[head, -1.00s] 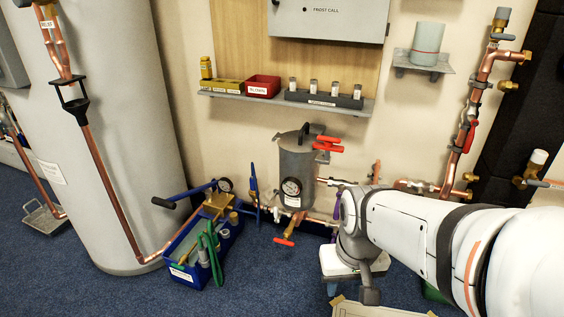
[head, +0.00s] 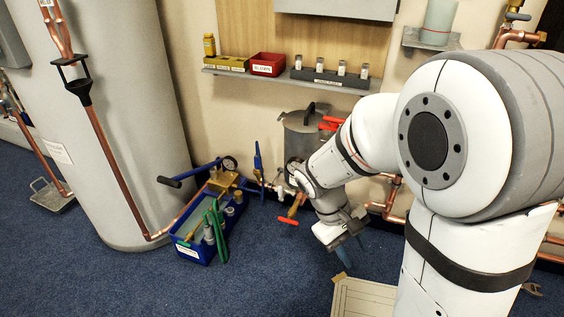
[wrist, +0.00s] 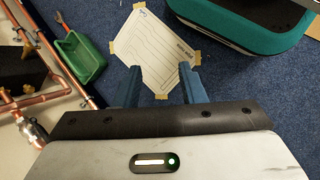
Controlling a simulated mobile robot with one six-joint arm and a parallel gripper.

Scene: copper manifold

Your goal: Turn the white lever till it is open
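My gripper (head: 353,249) hangs low at the right of the grey canister (head: 300,135), pointing down over the floor. In the wrist view its two blue fingers (wrist: 160,86) stand apart with nothing between them, above a paper sheet. A small pale piece (head: 279,188) on the pipework left of the canister may be the white lever; it is too small to be sure. My gripper is to the right of it and apart from it.
A blue crate (head: 198,252) of tools and a brass pump (head: 222,180) stand at left. A red-handled valve (head: 289,221) sits below the canister. The taped sheet (wrist: 155,50), a green tray (wrist: 82,62), a teal case (wrist: 235,28) and copper pipes (wrist: 35,98) surround my gripper.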

